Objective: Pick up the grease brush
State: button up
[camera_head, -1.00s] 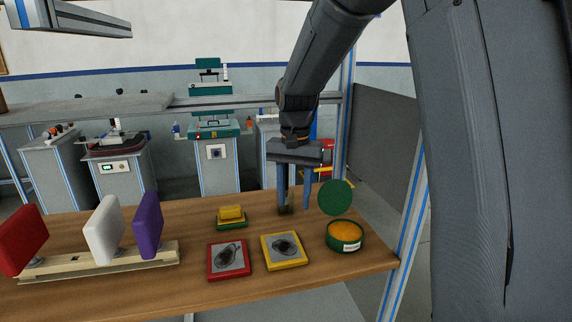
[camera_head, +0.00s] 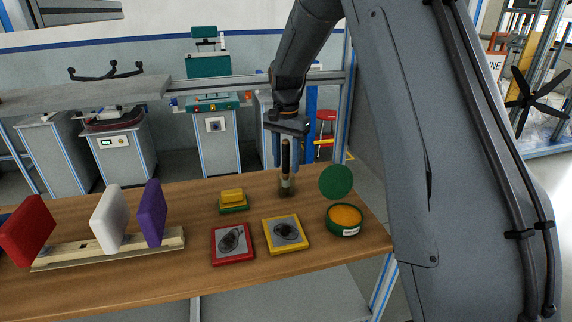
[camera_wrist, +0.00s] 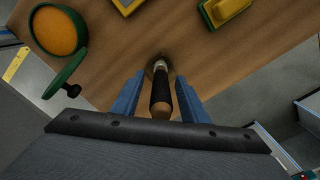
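The grease brush (camera_head: 285,170) stands upright near the back edge of the wooden table, with a dark handle and its bristle end down. In the wrist view, the brush (camera_wrist: 160,92) shows its black handle and wooden end between the two blue fingers. My gripper (camera_head: 289,158) is above the table with its fingers pointing down on either side of the handle. In the wrist view, my gripper (camera_wrist: 160,82) is open, with narrow gaps between fingers and handle.
A green grease tin (camera_head: 344,221) with orange grease and its upright green lid (camera_head: 336,181) stand right of the brush. Yellow-framed (camera_head: 285,234) and red-framed (camera_head: 232,243) pads lie in front. A yellow-green block (camera_head: 232,201) is left. Coloured panels stand on a wooden rail (camera_head: 110,249).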

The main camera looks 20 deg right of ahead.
aim_at(286, 139)
jog(key=shift+f, duration=0.6)
grip_shut()
notch_tip(286, 139, up, 10)
jog(key=b, duration=0.3)
